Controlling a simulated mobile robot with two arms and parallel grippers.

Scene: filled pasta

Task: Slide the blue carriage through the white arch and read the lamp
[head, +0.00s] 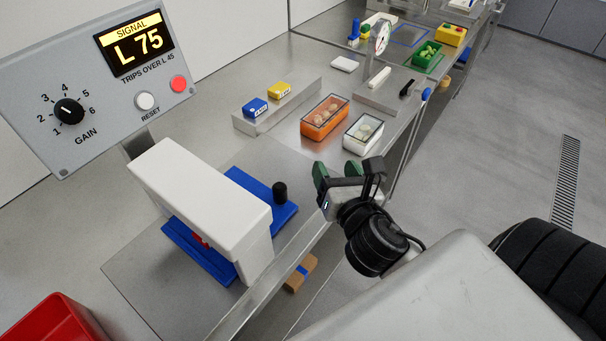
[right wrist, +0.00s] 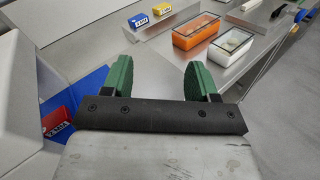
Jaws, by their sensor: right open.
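The blue carriage (head: 236,180) lies on the steel table and passes under the white arch (head: 195,190), with blue showing on both sides. A black knob (head: 280,192) stands on its right end. A red piece (head: 201,240) on the carriage is partly hidden by the arch; it shows as a labelled red block in the right wrist view (right wrist: 57,127). The display (head: 135,43) reads "SIGNAL L 75", above "TRIPS OVER L 45". A round red lamp (head: 179,84) looks bright red. My right gripper (head: 348,173) is open and empty, right of the knob and apart from it.
A grey panel has a gain dial (head: 69,110) and a white reset button (head: 145,100). Behind the carriage are a ledge with blue (head: 254,107) and yellow (head: 279,90) packs, an orange tub (head: 318,128) and a white tub (head: 353,144). A red bin (head: 50,322) stands front left.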

